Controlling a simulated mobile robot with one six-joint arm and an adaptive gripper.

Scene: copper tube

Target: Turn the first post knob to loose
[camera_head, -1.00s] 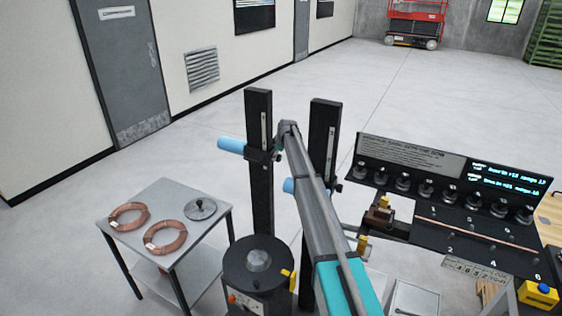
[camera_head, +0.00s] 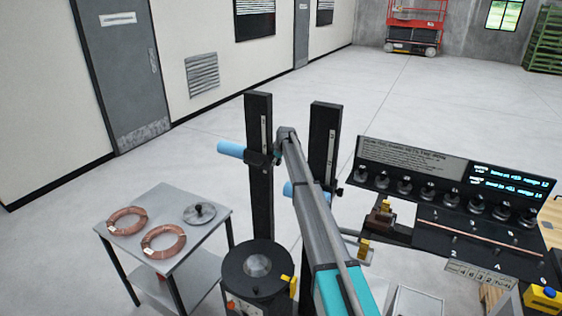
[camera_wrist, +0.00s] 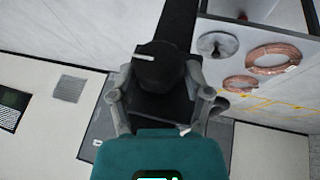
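The first post (camera_head: 259,125) is the left of two black uprights, with a light-blue cylinder (camera_head: 231,149) sticking out to its left. My gripper (camera_head: 279,157) is at this post's right side, partly hidden by my arm. In the wrist view the black post knob (camera_wrist: 160,66), with a white mark line slightly tilted, sits between the two grey fingers of my gripper (camera_wrist: 160,75). The fingers lie close against both sides of the knob and appear to touch it. The second post (camera_head: 323,140) stands to the right, with another light-blue cylinder partly hidden by my arm.
A round black drum base (camera_head: 245,285) stands below the posts. A grey table (camera_head: 184,240) at left holds two copper coils (camera_head: 127,221) and a grey disc (camera_head: 199,213). A panel with several black knobs and a lit display (camera_head: 507,183) stands at right.

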